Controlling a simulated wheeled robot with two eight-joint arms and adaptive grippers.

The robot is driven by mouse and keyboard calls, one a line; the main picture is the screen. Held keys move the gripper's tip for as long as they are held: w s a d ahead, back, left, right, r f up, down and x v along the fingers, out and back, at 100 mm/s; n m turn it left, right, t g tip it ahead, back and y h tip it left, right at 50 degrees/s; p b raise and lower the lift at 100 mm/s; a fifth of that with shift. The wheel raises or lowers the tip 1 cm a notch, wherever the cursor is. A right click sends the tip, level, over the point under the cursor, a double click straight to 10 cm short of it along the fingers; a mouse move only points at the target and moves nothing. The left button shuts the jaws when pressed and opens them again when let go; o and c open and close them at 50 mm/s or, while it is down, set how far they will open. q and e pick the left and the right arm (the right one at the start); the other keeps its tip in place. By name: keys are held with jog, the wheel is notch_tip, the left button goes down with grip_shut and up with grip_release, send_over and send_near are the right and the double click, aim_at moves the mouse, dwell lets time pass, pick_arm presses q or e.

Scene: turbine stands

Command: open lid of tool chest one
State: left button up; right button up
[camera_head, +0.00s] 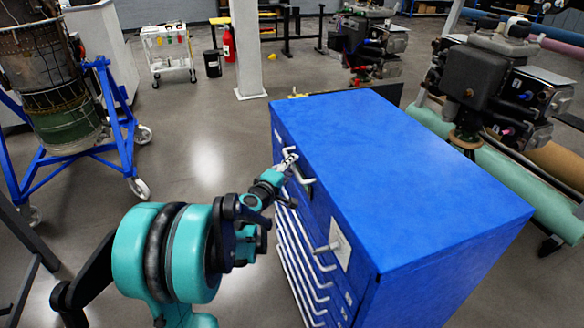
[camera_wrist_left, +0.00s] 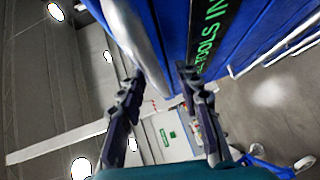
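The blue tool chest (camera_head: 400,165) stands right of centre in the head view, its flat lid (camera_head: 395,150) closed. My left gripper (camera_head: 286,163) is at the upper front of the chest, close to the farther handle. In the left wrist view its two fingers (camera_wrist_left: 162,80) are apart, with a silvery bar (camera_wrist_left: 138,35) running toward the gap between them. I cannot tell whether they touch it. My right gripper is not in view.
A black strip with green lettering (camera_wrist_left: 207,40) is on the chest front in the wrist view. Engines on stands (camera_head: 500,85) and a green roll (camera_head: 530,185) are right of the chest. A blue wheeled stand (camera_head: 75,160) is at left. Floor (camera_head: 205,150) between is clear.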

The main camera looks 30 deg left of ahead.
pick_arm(q)
jog(key=shift+w, duration=0.5)
grip_shut()
